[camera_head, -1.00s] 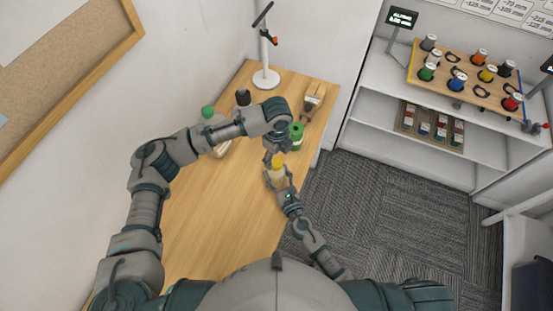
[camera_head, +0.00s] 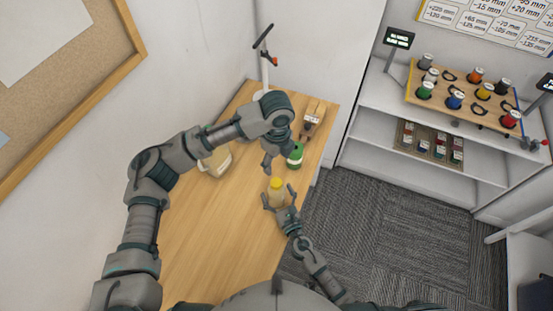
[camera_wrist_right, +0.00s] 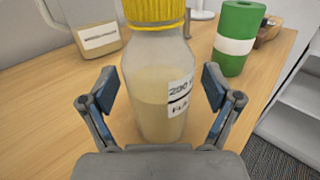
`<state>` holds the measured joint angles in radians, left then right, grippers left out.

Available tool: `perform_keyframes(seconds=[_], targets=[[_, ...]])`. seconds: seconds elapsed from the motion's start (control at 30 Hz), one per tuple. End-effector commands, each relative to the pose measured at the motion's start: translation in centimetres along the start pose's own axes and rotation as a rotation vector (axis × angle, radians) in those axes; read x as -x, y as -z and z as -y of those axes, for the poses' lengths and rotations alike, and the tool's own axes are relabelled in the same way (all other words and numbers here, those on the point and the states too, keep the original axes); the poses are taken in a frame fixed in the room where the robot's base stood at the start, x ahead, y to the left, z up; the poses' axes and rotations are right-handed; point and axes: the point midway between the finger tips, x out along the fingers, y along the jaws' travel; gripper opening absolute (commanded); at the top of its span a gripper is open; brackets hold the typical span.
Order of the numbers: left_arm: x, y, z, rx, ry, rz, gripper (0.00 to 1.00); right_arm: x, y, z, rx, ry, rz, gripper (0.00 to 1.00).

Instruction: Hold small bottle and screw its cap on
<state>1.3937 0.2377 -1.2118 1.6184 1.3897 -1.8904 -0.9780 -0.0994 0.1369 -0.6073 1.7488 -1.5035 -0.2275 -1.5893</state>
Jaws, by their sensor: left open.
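The small bottle (camera_wrist_right: 158,85) holds pale yellow contents and stands upright on the table; it also shows in the head view (camera_head: 276,198). Its ribbed yellow cap (camera_wrist_right: 153,10) sits on its neck, and the cap also shows in the head view (camera_head: 276,184). How tight it is cannot be seen. My right gripper (camera_wrist_right: 160,88) has its fingers spread on both sides of the bottle, with a gap at the right finger. My left gripper (camera_head: 267,168) is open and empty, a little above and beyond the cap, apart from it.
A green container with a white band (camera_wrist_right: 237,40) stands behind the bottle. A labelled pale jug (camera_head: 218,163) is at the left, partly behind my left arm. A wooden item (camera_head: 313,117) and a stand (camera_head: 264,75) are at the back. The table's front-left area (camera_head: 210,240) is clear.

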Motion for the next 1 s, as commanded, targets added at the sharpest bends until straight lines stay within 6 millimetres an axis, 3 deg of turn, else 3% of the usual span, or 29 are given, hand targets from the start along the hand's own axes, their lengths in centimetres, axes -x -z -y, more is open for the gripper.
perform_keyframes(seconds=[0.37, 0.8, 1.0], targets=[[0.0, 0.0, 0.0, 0.0, 0.0, 0.0, 0.69, 0.7, 0.1, 0.0, 0.001, -0.001, -0.002, 0.91], [0.0, 0.0, 0.0, 0.0, 0.0, 0.0, 0.69, 9.2, 0.1, 0.0, 0.001, -0.002, -0.003, 0.91], [0.0, 0.0, 0.0, 0.0, 0.0, 0.0, 0.69, 11.5, 0.2, 0.0, 0.0, -0.002, -0.003, 0.91]])
